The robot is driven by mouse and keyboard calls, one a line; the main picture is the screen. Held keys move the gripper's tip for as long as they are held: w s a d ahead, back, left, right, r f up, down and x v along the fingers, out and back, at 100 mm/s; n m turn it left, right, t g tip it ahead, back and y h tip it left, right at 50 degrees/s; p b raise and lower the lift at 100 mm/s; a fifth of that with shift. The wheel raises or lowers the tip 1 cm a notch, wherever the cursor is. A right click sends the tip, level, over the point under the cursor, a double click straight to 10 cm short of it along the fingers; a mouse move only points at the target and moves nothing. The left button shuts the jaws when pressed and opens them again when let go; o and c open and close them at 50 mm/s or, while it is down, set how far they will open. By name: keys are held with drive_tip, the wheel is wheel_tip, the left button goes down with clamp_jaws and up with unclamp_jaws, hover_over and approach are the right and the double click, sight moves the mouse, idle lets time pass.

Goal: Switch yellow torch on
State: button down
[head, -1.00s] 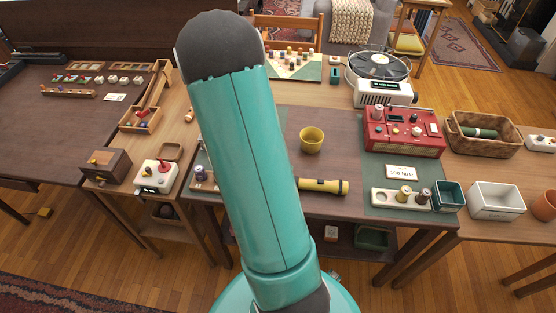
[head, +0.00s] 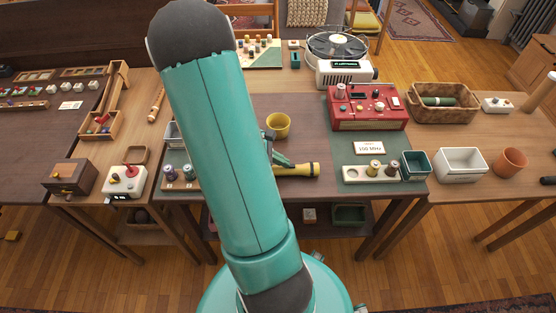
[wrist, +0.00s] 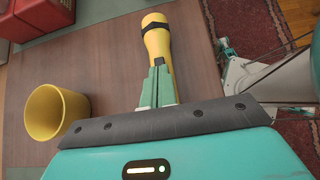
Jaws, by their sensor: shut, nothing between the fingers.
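The yellow torch (head: 298,170) lies on the middle table near its front edge, partly hidden behind my arm in the head view. In the wrist view the torch (wrist: 157,38) points away from my gripper, with a dark band near its far end. My gripper (wrist: 159,68) is shut and empty, its fingertips over or against the torch body; I cannot tell if they touch. In the head view my gripper (head: 284,162) shows just right of my arm, by the torch.
A yellow cup (head: 278,124) stands behind the torch; in the wrist view the cup (wrist: 55,111) is left of my gripper. A red radio (head: 368,108) and a white block with spools (head: 362,174) stand to the right. Bare tabletop lies between cup and torch.

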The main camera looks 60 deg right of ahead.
drive_tip(key=shift+s+d, duration=0.4)
drive_tip(key=shift+s, duration=0.45)
drive_tip(key=shift+w, duration=0.1)
drive_tip(key=shift+w+a, duration=0.15)
drive_tip(key=shift+w, duration=0.1)
drive_tip(key=w, duration=0.1)
drive_tip(key=w+a, duration=0.2)
drive_tip(key=w, duration=0.1)
drive_tip(key=shift+r, duration=0.4)
drive_tip(key=v, duration=0.8)
drive_tip(key=shift+r, duration=0.3)
drive_tip(key=shift+w+a, duration=0.1)
drive_tip(key=shift+w, duration=0.05)
